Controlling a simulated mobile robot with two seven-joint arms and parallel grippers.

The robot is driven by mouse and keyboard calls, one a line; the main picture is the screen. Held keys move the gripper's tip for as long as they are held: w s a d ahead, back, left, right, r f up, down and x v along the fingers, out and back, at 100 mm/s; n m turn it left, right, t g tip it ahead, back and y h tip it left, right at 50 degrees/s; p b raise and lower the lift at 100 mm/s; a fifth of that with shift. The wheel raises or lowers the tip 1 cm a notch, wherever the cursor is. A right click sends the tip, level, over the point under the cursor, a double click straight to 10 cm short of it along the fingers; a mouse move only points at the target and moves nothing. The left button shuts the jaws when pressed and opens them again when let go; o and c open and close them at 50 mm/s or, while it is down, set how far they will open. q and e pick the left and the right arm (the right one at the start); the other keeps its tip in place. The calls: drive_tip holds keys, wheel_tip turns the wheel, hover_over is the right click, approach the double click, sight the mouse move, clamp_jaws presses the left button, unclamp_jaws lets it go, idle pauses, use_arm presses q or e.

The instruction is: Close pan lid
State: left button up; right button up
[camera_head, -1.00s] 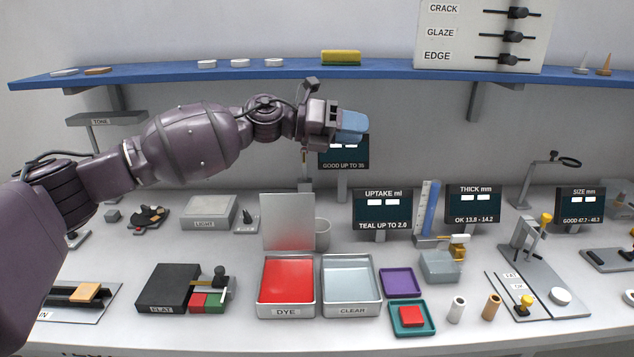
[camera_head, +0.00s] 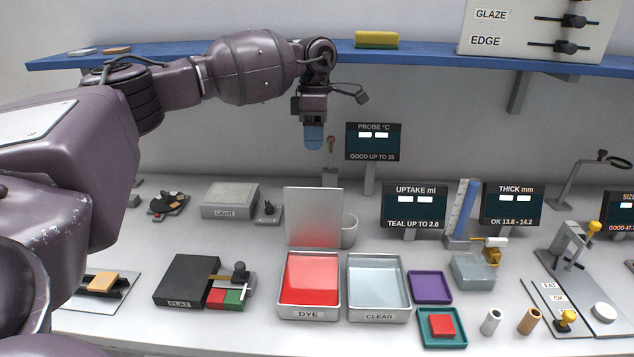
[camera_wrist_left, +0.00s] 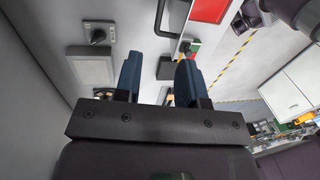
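The DYE pan (camera_head: 283,290) is a grey tray with red liquid on the bench. Its flat grey lid (camera_head: 314,215) stands upright at the pan's back edge, so the pan is open. My left gripper (camera_head: 313,148) hangs fingers down, above and apart from the lid in the head view. In the left wrist view, the blue fingers of my left gripper (camera_wrist_left: 160,78) are spread with nothing between them. The red of the DYE pan (camera_wrist_left: 209,10) shows at the top there. My right gripper is not in view.
The CLEAR pan (camera_head: 378,315) stands right of the DYE pan, and the black FLAT block (camera_head: 186,280) to its left. A grey cup (camera_head: 349,232) stands behind the lid's right edge. The blue shelf (camera_head: 420,63) runs above, near my left arm. Display screens (camera_head: 415,205) stand at the right.

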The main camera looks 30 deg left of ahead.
use_arm(q)
hover_over(314, 214)
drive_tip(key=w+a, duration=0.3)
drive_tip(key=w, duration=0.1)
drive_tip(key=f, duration=1)
drive_tip(key=shift+d+f, duration=0.2)
drive_tip(key=shift+f, duration=0.15)
drive_tip(key=shift+c, duration=0.2)
clamp_jaws()
